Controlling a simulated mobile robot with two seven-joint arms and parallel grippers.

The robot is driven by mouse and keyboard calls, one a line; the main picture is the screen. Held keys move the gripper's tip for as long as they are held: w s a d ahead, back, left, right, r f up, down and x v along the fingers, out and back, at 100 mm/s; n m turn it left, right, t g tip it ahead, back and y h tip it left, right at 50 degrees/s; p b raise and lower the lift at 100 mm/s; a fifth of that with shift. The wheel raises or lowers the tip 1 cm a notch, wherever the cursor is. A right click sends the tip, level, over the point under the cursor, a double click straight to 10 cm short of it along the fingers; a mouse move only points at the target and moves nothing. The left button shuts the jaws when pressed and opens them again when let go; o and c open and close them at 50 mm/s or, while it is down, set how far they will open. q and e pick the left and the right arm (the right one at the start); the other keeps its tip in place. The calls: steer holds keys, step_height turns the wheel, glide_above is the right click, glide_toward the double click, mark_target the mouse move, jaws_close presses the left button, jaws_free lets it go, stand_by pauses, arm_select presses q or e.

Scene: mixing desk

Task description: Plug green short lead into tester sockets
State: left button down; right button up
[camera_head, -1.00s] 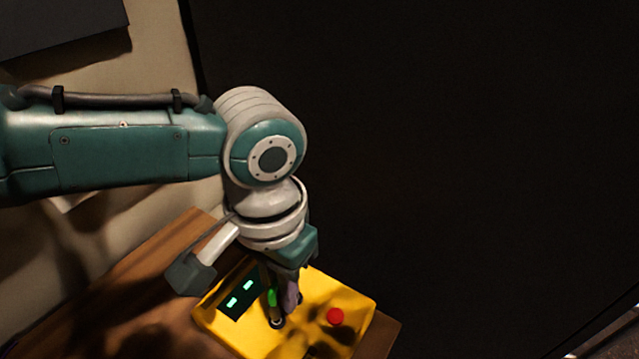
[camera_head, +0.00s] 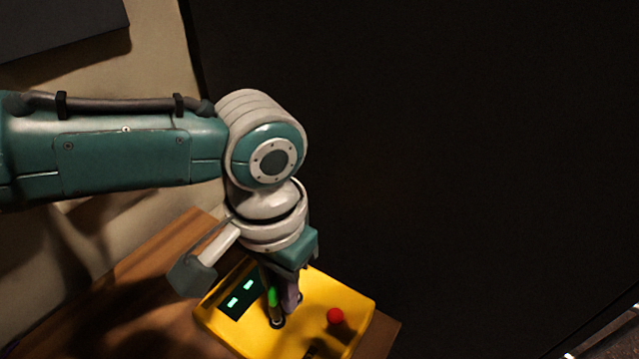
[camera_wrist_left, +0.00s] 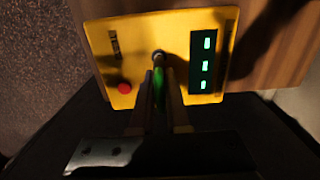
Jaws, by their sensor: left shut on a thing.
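The yellow tester (camera_head: 318,325) lies on the wooden desk, with a dark display of green marks and a red button (camera_head: 336,316). It also shows in the left wrist view (camera_wrist_left: 141,67). My left gripper (camera_head: 282,296) points down over the tester and is shut on the green short lead (camera_head: 272,297). The lead's lower end is at a dark round socket (camera_head: 277,322); whether it is seated inside I cannot tell. In the left wrist view the green lead (camera_wrist_left: 158,84) shows between the fingers, below a socket (camera_wrist_left: 158,55). My right gripper is not in view.
The wooden desk (camera_head: 130,290) has bare room left of the tester. A pale wall stands behind it, with a dark panel (camera_head: 60,25) at upper left. A large dark area fills the right side.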

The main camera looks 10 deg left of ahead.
arm_select(q)
steer(key=shift+f+b, duration=0.4)
steer(key=shift+f, duration=0.25)
stand_by(0.6)
steer(key=c, duration=0.8)
jaws_free()
step_height(320, 180, up, 10)
steer(key=shift+p, duration=1.1)
